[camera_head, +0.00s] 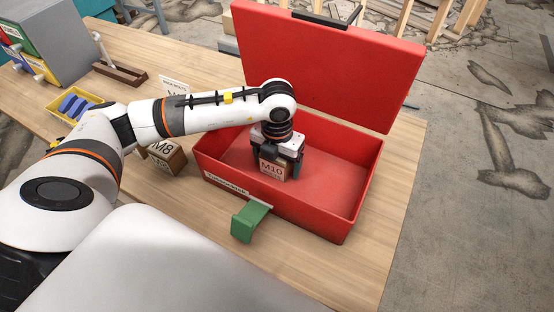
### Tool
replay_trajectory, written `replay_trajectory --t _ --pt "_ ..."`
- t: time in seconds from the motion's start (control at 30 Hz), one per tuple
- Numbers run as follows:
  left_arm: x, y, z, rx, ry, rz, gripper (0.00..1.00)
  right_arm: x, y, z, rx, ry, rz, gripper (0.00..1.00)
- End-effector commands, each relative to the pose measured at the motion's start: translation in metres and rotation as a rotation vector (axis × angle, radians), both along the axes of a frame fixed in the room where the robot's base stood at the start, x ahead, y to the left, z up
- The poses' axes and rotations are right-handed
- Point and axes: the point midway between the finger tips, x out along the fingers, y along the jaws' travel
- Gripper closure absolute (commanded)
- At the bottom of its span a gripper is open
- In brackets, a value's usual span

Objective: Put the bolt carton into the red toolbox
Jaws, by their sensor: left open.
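The red toolbox (366,185) stands on the wooden table with its lid (330,60) raised at the back. A brown bolt carton marked M10 (272,169) is inside it, towards the left end, and seems to rest on the toolbox floor. My left gripper (275,160) reaches down into the toolbox over this carton, fingers open on either side of it. The gripper hides the carton's top. A second carton, marked M8 (166,157), is on the table left of the toolbox, partly behind my left arm. My right gripper is out of view.
A green bracket-like piece (247,222) is at the toolbox's front wall. A yellow tray with blue pieces (75,106), a brown wooden holder (120,74), a white sign (175,86) and a grey drawer cabinet (62,40) stand to the left. The toolbox's right half is empty.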

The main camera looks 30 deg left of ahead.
Motion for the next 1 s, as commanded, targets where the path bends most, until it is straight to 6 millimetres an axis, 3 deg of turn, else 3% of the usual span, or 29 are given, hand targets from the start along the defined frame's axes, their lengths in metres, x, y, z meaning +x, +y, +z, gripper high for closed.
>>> replay_trajectory --t 0.23,0.7,1.0 --pt "0.001 0.000 0.010 -0.001 -0.004 0.000 0.13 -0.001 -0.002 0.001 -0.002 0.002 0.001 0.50" --pt "0.001 0.000 0.103 -0.001 -0.005 -0.002 0.13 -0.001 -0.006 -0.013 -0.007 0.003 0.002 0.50" --pt "0.000 0.000 0.124 0.000 -0.001 -0.001 0.13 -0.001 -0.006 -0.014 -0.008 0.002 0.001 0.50"
